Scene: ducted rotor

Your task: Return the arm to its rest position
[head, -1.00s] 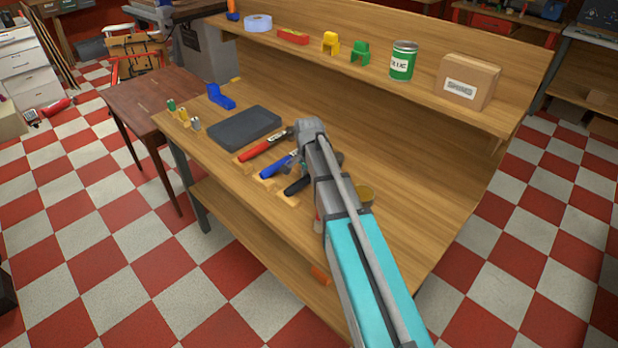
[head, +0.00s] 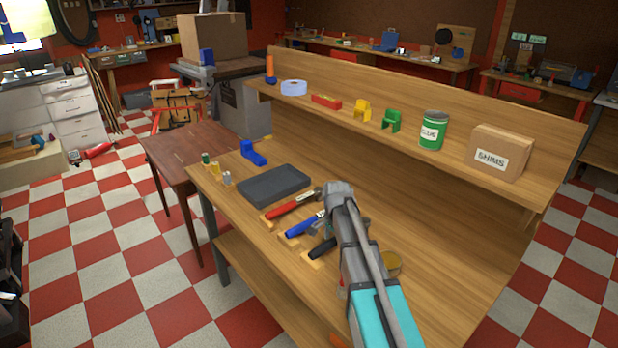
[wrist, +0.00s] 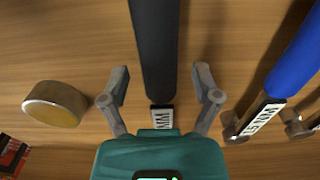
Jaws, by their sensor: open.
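My gripper (wrist: 160,97) is open in the wrist view, its two grey fingers spread apart. A black handle (wrist: 155,45) with a white label at its end lies in the picture between the fingers, with no finger touching it that I can see. In the head view my arm (head: 352,240) reaches out over the workbench (head: 400,215); the gripper itself is hidden there behind the arm. The black-handled tool (head: 322,248) lies beside the arm, partly covered by it.
A blue-handled tool (head: 304,226) and a red-handled tool (head: 290,205) lie near the black one. A dark pad (head: 274,186) is farther left. A round tin (wrist: 55,103) is left of the gripper. The shelf holds a green can (head: 433,131) and a cardboard box (head: 500,152).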

